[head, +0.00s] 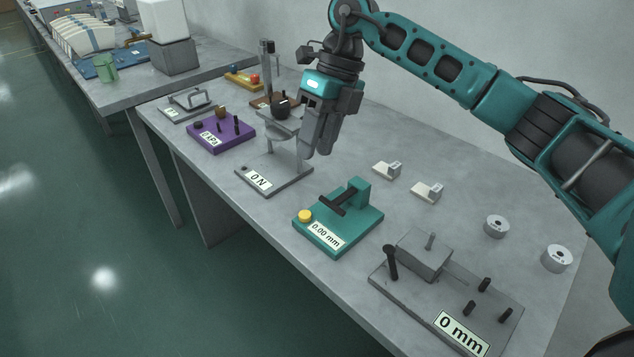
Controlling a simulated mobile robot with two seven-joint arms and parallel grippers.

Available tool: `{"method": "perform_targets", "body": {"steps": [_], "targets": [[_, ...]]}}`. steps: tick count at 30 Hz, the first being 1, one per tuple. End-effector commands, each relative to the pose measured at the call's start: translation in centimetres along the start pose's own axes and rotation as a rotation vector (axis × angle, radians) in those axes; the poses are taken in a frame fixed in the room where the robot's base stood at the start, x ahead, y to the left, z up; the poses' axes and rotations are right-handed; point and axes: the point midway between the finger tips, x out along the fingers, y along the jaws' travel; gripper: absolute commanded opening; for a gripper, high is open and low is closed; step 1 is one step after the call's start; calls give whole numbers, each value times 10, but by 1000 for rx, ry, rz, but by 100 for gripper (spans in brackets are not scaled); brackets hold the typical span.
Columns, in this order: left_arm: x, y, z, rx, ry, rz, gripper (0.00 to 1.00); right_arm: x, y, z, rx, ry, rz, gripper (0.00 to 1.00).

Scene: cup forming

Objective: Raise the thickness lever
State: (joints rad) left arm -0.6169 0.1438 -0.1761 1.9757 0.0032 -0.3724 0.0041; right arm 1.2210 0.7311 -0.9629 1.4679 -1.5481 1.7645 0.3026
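A teal gauge (352,225) labelled 0.00 mm sits on the grey table near the middle of the head view. It has a yellow button (305,216) at its left corner and a dark lever bar (337,205) slanting low across its base beside a raised teal block. My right gripper (317,150) points downward, behind the gauge and up-left of it in the picture, apart from the lever. Its two fingers look close together, and I cannot tell whether there is a gap. My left gripper is out of view.
A grey stand (274,172) labelled 0 N is beside my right gripper. A grey device (450,300) labelled 0 mm stands in front. A purple box (222,133) is farther left.

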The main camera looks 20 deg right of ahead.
Motion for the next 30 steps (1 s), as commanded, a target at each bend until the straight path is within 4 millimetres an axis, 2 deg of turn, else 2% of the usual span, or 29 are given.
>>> {"method": "perform_targets", "body": {"steps": [1, 3, 8, 11, 24, 30], "targets": [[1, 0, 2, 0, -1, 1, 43, -12, -12, -2, 19, 7, -59, 38], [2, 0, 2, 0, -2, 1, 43, -24, -24, -6, 43, 20, -115, 38], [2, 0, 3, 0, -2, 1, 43, -26, -32, -10, 61, 33, -156, 38], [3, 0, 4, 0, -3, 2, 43, -14, -34, -10, 60, 33, -154, 38], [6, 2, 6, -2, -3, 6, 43, 72, -46, -13, 57, 32, -150, 38], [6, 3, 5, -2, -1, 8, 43, 92, -48, -14, 57, 31, -150, 38]]}}
